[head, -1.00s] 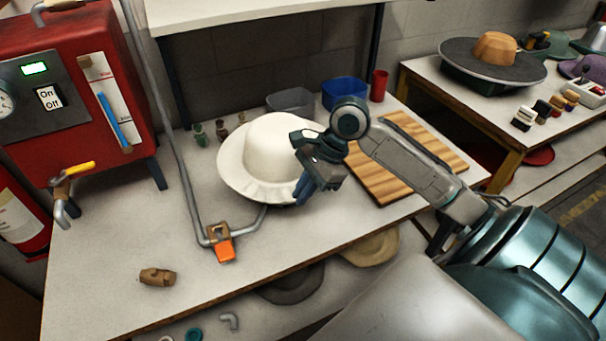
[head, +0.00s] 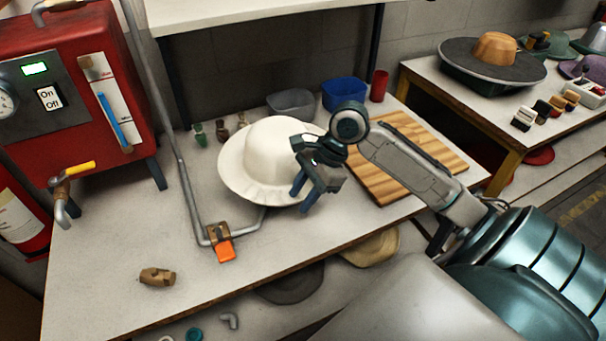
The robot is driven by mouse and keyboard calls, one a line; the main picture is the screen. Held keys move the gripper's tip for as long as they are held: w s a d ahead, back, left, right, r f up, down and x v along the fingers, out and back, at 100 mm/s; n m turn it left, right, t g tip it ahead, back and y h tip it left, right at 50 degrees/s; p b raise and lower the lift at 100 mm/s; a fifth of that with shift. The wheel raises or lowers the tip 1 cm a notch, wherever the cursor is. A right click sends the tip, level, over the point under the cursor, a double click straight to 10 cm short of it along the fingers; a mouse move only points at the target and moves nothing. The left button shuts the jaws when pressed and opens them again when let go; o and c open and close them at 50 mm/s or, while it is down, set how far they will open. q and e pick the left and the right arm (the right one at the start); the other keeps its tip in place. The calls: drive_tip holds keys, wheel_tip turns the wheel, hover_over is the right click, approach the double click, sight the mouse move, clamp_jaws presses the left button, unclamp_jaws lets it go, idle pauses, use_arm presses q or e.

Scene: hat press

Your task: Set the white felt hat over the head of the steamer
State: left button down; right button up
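The white felt hat (head: 268,148) sits crown up in the middle of the table. A steam pipe (head: 188,190) runs to a valve with an orange handle (head: 225,250) and on under the hat's front brim. The hat hides whatever is at the pipe's end, so the steamer's head is not visible. My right gripper (head: 305,192) is at the hat's right front brim. Its dark blue fingers are spread, and it looks open. Whether a finger still touches the brim cannot be told. My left gripper is not in view.
A red boiler (head: 95,75) with a yellow-handled tap stands at the left. A striped wooden board (head: 385,190) lies right of the hat. Grey and blue bins (head: 345,93) and a red cup (head: 379,86) stand behind. A wooden piece (head: 157,277) lies front left. The table's front left is mostly clear.

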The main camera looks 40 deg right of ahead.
drive_tip(key=v, duration=1)
drive_tip(key=shift+r, duration=0.35)
drive_tip(key=shift+d, duration=0.15)
drive_tip(key=shift+s, duration=0.1)
idle(0.7)
